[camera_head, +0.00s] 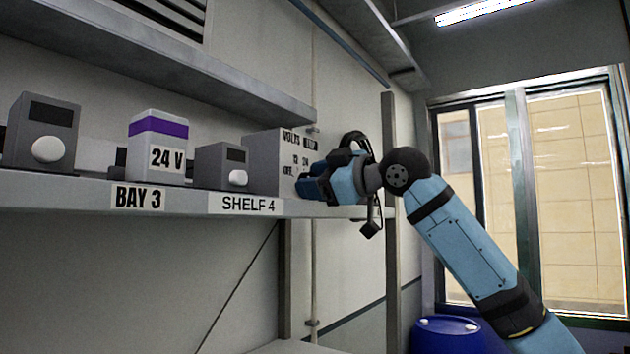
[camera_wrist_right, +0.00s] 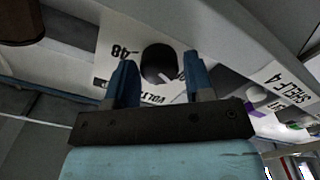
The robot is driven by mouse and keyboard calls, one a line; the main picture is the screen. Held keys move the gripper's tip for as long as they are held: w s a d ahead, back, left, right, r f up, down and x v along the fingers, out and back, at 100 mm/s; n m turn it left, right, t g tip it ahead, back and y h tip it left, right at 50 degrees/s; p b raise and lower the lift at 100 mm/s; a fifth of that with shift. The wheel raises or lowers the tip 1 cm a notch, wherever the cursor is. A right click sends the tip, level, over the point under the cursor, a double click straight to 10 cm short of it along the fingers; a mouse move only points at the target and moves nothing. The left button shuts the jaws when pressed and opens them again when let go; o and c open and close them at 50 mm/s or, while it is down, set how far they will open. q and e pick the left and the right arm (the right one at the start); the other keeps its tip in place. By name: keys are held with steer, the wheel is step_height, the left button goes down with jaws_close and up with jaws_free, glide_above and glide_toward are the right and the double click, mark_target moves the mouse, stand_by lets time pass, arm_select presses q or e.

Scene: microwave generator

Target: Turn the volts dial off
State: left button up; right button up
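The volts dial (camera_wrist_right: 158,64) is a round black knob on a white panel (camera_wrist_right: 113,45) with "VOLTS" and "48" printed on it, upside down in the right wrist view. My right gripper (camera_wrist_right: 160,70) is open, with one blue finger on each side of the dial in that view. I cannot tell whether the fingers touch it. In the head view my right gripper (camera_head: 314,184) is at the front of the grey box (camera_head: 262,160) with the "VOLTS" lettering, and it hides the dial. My left gripper is not in view.
The box stands on a shelf (camera_head: 80,195) labelled "BAY 3" and "SHELF 4". To its left are a small grey box (camera_head: 212,165), a purple-banded "24 V" block (camera_head: 157,155) and another grey box (camera_head: 45,120) with a white knob. An upper shelf (camera_head: 150,65) hangs above. A blue drum (camera_head: 447,335) stands below.

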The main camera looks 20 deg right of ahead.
steer(key=shift+o, duration=0.9)
steer(key=shift+f, duration=0.1)
